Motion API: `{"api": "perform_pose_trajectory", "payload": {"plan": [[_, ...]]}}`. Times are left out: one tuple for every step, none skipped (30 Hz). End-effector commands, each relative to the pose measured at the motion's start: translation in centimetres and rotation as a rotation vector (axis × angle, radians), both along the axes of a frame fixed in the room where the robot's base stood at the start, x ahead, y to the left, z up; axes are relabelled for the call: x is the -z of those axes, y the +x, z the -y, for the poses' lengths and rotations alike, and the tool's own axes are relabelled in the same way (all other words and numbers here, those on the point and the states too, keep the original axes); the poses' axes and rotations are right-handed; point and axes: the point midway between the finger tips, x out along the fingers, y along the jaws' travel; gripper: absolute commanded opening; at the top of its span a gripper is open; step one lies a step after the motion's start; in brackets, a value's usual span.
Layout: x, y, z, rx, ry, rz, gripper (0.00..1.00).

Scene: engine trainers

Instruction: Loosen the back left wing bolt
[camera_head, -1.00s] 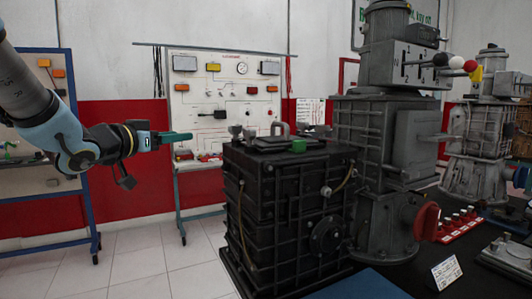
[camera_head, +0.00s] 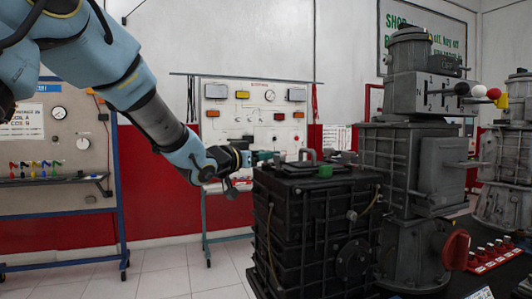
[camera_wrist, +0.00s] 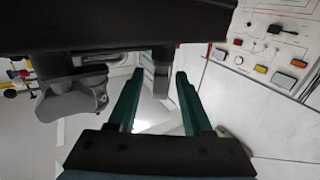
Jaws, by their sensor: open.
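The black box-shaped engine trainer (camera_head: 318,225) stands at centre right in the head view. My gripper (camera_head: 268,156) is level with its top left edge, fingers pointing right. In the wrist view my gripper (camera_wrist: 160,73) is open, with two green fingers apart. A grey upright tab, seemingly the back left wing bolt (camera_wrist: 162,76), shows between the fingertips; I cannot tell if either finger touches it. Another grey wing bolt (camera_wrist: 76,97) is left of the fingers, outside them. In the head view the bolts at this corner are mostly hidden behind my gripper.
A wall panel (camera_head: 255,120) is behind. The floor left of the box is clear.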

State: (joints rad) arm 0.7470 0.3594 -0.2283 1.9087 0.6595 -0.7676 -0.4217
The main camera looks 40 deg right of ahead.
Motion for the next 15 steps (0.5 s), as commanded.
{"api": "perform_pose_trajectory", "payload": {"plan": [[-0.01,0.00,0.24,0.001,0.000,0.000,0.50],[0.00,0.02,0.33,0.001,0.000,0.000,0.50],[0.02,0.03,0.40,0.001,0.000,0.000,0.50],[0.02,0.03,0.43,0.001,0.000,0.000,0.50],[0.03,0.03,0.44,0.001,0.000,0.000,0.50],[0.04,0.04,0.44,0.001,0.000,0.000,0.50],[0.04,0.04,0.43,0.000,0.000,0.001,0.50],[0.04,0.04,0.42,0.000,0.000,0.001,0.50],[0.04,0.04,0.41,0.000,0.000,0.001,0.50],[0.04,0.04,0.41,0.000,0.000,0.001,0.50],[0.04,0.04,0.41,0.000,0.000,0.001,0.47],[0.04,0.04,0.40,0.000,0.000,0.001,0.42],[0.04,0.04,0.40,0.000,0.000,0.001,0.39],[0.04,0.04,0.40,0.000,0.000,0.001,0.35],[0.04,0.04,0.40,0.001,0.000,0.001,0.31]]}}
